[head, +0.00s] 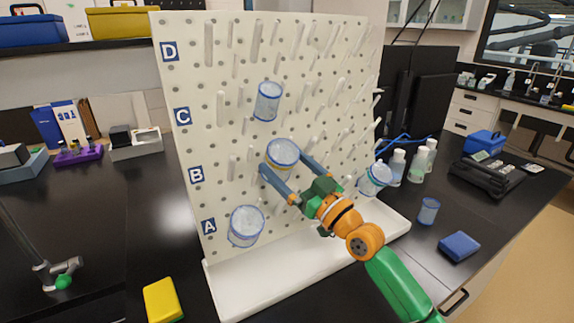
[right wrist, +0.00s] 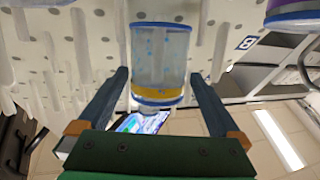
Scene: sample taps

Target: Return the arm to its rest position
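My right gripper (head: 282,168) is open in front of the white pegboard (head: 222,160). Its two fingers stand on either side of a clear blue-rimmed jar with a yellow-orange band (head: 283,153), near row B. In the right wrist view the same jar (right wrist: 160,60) shows between the spread fingers (right wrist: 158,80), with a gap on both sides. Other clear jars hang on the board: one near row C (head: 268,101), one near row A (head: 246,226), one at the right edge (head: 375,179). My left gripper is not in view.
A small blue-rimmed cup (head: 428,211) and a blue block (head: 459,246) lie on the bench at right. White bottles (head: 418,164) stand behind the board's right edge. A yellow block (head: 162,300) lies at front left. Many pegs stick out around the gripper.

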